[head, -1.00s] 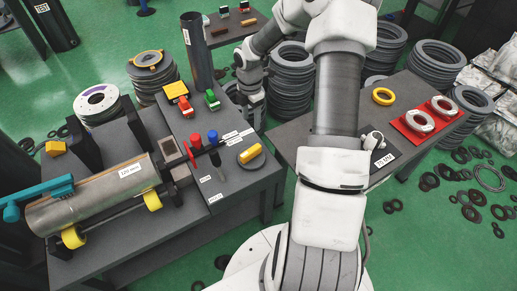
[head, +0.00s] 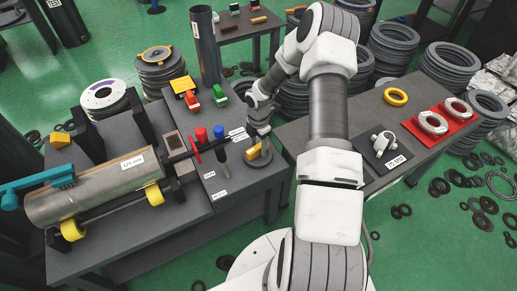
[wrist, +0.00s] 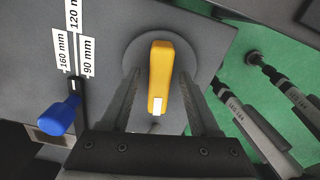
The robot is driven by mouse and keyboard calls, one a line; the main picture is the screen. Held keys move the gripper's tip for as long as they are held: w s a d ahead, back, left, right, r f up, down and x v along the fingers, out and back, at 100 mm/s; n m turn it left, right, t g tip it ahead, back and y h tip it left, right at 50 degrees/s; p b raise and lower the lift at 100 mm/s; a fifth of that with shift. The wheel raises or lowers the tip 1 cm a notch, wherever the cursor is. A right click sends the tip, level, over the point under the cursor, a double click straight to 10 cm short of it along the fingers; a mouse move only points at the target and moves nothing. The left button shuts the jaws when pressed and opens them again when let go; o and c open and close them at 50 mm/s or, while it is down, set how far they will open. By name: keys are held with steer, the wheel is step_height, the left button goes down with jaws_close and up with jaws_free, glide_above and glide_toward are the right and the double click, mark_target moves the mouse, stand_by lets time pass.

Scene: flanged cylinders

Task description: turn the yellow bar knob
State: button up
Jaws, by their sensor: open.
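The yellow bar knob (wrist: 161,75) sits on a round grey disc (wrist: 136,50) on the grey bench top in the wrist view. The bar runs nearly up and down in that picture, with a white mark at its near end. My gripper (wrist: 160,100) is open, with one finger on each side of the bar's near part. I cannot tell whether either finger touches it. In the head view my gripper (head: 260,142) is over the knob (head: 259,153), which is partly hidden behind it.
A blue-handled lever (wrist: 58,116) stands left of the knob beside size labels. In the head view, red and blue handles, a red and a green switch (head: 218,92), and a metal pipe on yellow rollers (head: 95,192) share the bench. The bench edge lies close right.

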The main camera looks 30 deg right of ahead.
steer(key=shift+f, duration=0.6)
jaws_close()
